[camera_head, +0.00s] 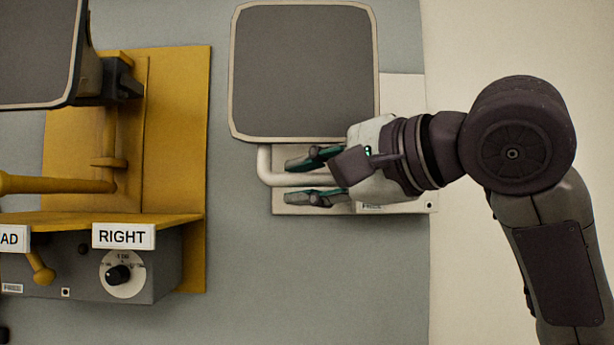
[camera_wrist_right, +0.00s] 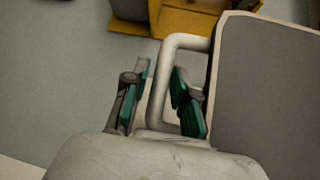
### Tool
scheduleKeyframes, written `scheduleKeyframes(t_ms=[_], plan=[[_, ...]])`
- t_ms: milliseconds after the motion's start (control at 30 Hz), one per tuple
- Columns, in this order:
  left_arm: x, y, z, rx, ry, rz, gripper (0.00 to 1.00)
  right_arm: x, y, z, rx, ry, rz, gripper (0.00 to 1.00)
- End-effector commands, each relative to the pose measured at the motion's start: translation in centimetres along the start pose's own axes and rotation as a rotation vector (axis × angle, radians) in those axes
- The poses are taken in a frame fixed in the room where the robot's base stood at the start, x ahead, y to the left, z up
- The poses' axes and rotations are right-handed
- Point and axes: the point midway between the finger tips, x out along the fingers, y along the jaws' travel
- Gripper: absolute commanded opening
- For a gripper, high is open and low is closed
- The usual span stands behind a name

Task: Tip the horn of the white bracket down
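The horn (camera_head: 303,72) of the white bracket is a dark grey, rounded square face with a pale rim. It fills the upper middle of the head view, and part of it shows at the right of the wrist view (camera_wrist_right: 270,95). A bent white tube (camera_head: 265,165) runs below it, in front of the white bracket's plate (camera_head: 402,92). My right gripper (camera_head: 312,180) reaches in from the right, with one finger on each side of the tube. The wrist view shows the tube (camera_wrist_right: 158,88) between the spread fingers, with no firm grip visible. My left gripper is out of view.
A yellow bracket (camera_head: 180,120) with another dark horn (camera_head: 35,50) stands at left. Below it are a "RIGHT" label (camera_head: 123,236) and a grey box (camera_head: 165,265) with a knob. The grey wall between the brackets is clear.

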Motion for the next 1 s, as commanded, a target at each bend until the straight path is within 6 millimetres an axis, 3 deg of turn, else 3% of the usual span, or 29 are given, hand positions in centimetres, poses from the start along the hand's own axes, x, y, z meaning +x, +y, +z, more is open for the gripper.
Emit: scheduleKeyframes(t_ms=[33,200,667,1000], plan=[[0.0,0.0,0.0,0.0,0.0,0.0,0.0,0.0,0.0,0.0,0.0,0.0,0.0,0.23],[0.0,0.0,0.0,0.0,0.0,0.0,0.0,0.0,0.0,0.0,0.0,0.0,0.0,0.0],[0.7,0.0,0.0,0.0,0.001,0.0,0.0,0.2,0.5,-0.2,-0.012,0.0,-0.01,0.0],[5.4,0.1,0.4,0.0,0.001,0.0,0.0,2.6,4.0,-2.5,-0.132,-0.002,-0.131,0.0]])
